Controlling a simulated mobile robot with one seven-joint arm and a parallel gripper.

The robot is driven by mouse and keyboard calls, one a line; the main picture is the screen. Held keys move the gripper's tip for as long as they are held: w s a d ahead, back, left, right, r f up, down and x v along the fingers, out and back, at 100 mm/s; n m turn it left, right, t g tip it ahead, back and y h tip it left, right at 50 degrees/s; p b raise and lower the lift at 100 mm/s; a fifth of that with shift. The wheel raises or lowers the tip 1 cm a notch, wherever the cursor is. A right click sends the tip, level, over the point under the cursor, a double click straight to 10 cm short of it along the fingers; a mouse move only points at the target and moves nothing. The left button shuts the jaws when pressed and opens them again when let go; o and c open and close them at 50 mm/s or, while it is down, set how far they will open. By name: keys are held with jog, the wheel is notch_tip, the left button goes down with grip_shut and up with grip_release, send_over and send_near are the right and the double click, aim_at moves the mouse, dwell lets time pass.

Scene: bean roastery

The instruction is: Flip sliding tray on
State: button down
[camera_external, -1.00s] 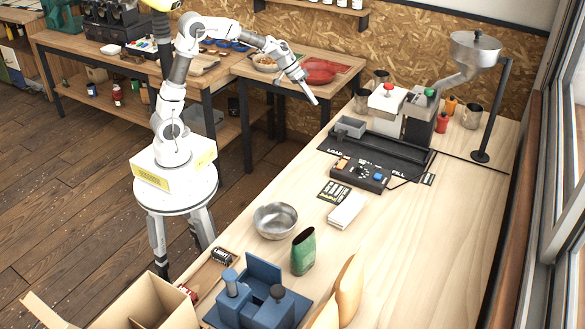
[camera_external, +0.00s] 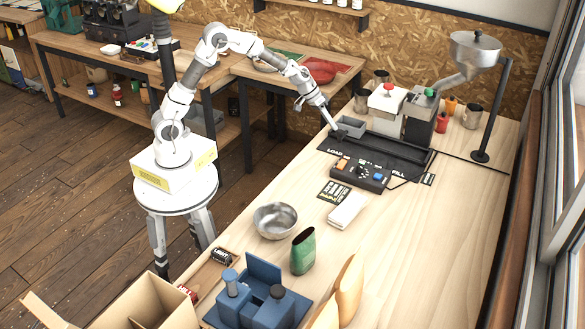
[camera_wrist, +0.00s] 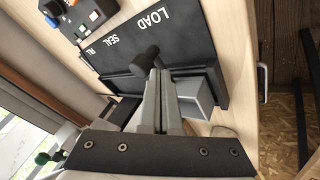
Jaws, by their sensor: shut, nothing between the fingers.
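The sliding tray is a small grey open box (camera_external: 351,126) at the LOAD end of a black track (camera_external: 385,152). In the wrist view the grey tray (camera_wrist: 196,97) lies just right of my fingers, partly hidden by them. My gripper (camera_external: 334,130) is shut and empty, pointing down at the tray's left side. In the wrist view my gripper (camera_wrist: 160,70) reaches over the track beside the tray. A dark rounded piece shows at the fingertips; I cannot tell whether it is a handle or whether the fingers touch the tray.
A control box (camera_external: 360,173) with coloured buttons sits in front of the track. Behind the track stand a sealing machine (camera_external: 386,105) and a hopper (camera_external: 474,55) on a black post. A steel bowl (camera_external: 275,220) and a green bag (camera_external: 303,251) stand nearer.

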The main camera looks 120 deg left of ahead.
jog(key=shift+w+d, duration=0.1)
jog(key=shift+w, duration=0.1)
jog(key=shift+w, duration=0.5)
jog(key=w+p, duration=0.7)
jog(key=w, duration=1.4)
jog(key=shift+p, duration=0.4)
jog(key=shift+s+a+f+b, duration=0.15)
jog(key=shift+s+a+b, duration=0.15)
jog(key=shift+s+b, duration=0.2)
jog(key=shift+s+a+b, duration=0.3)
jog(key=shift+s+b, duration=0.2)
jog(key=shift+s, duration=0.1)
jog(key=shift+s+a+b, duration=0.3)
jog(key=shift+s+b, duration=0.2)
jog(key=shift+s, duration=0.05)
jog(key=v, duration=1)
